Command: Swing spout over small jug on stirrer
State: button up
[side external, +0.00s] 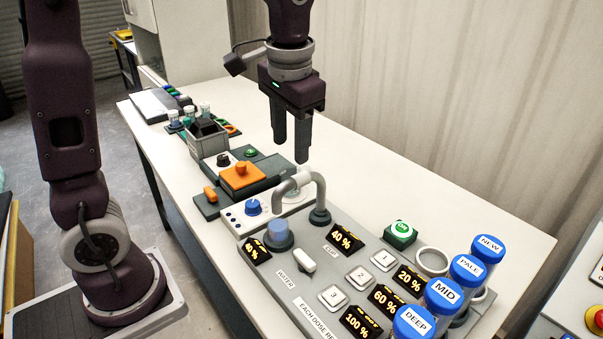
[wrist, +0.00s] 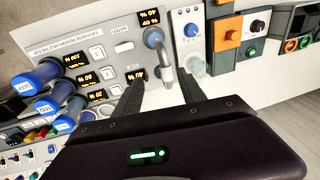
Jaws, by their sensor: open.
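The grey arched spout (side external: 300,177) rises from a dark round base on the dosing panel (side external: 300,267). Its outlet end appears above a translucent blue cup (side external: 277,231) standing on the panel, not over the stirrer. The stirrer (side external: 238,216) is a pale unit with a blue knob, beside the panel. A small clear jug (wrist: 196,66) appears on it in the wrist view, hard to make out; the spout partly hides that area in the side view. My gripper (side external: 291,150) is open and empty, pointing down above the spout. In the wrist view the spout (wrist: 166,70) shows between the fingers.
Several blue-capped bottles (side external: 445,291) stand at the panel's right end, near a green button (side external: 400,233). An orange-topped unit (side external: 242,177) and a grey bin (side external: 208,139) lie beyond the stirrer. The white tabletop (side external: 385,190) behind the panel is clear.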

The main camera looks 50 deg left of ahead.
aim_at(301, 175)
jog(key=shift+g+y, duration=0.3)
jog(key=shift+g, duration=0.2)
jog(key=w+f, duration=0.1)
jog(key=f, duration=0.2)
jog(key=w+a+f, duration=0.1)
jog(key=f, duration=0.2)
jog(key=w+a+f, duration=0.1)
jog(key=w+f, duration=0.1)
jog(key=f, duration=0.2)
jog(key=shift+w+a+f, duration=0.1)
jog(key=shift+a, duration=0.1)
jog(key=shift+c, duration=0.2)
grip_shut()
